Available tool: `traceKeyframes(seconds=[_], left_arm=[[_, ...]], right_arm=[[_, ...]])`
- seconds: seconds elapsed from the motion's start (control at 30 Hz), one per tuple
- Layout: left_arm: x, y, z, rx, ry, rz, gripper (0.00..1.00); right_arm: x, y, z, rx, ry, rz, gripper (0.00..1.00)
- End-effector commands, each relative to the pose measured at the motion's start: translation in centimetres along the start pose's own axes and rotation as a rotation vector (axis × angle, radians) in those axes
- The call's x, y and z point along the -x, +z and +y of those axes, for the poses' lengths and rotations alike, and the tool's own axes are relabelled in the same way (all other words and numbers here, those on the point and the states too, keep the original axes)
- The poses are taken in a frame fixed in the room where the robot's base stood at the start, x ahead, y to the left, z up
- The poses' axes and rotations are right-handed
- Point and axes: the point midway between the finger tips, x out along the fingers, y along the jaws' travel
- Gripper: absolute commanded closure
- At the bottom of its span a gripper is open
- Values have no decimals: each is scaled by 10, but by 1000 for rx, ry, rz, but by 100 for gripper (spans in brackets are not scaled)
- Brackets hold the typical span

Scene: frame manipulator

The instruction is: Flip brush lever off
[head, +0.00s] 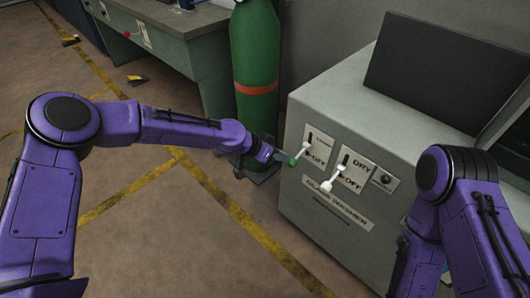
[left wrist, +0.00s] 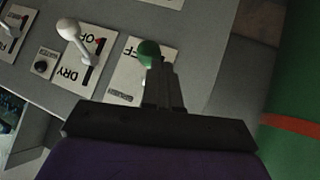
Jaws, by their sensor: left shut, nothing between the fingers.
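My left gripper (head: 280,157) is shut and empty, just left of the knob. It also shows in the left wrist view (left wrist: 164,85), covering part of the lever's plate. My right gripper is out of view.
The lever with a white knob (head: 326,186), on the DRY/OFF plate, is close on the right. A round black button (head: 386,180) is beyond it. A green gas cylinder (head: 255,60) stands behind my left wrist. A workbench (head: 180,45) is at the back left.

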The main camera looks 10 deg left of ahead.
Motion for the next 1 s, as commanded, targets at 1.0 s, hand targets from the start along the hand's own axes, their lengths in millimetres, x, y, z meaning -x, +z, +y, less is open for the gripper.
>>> traceKeyframes(seconds=[1.0], left_arm=[[27, -16, -5, 6, -6, 0, 100]], right_arm=[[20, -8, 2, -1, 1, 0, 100]])
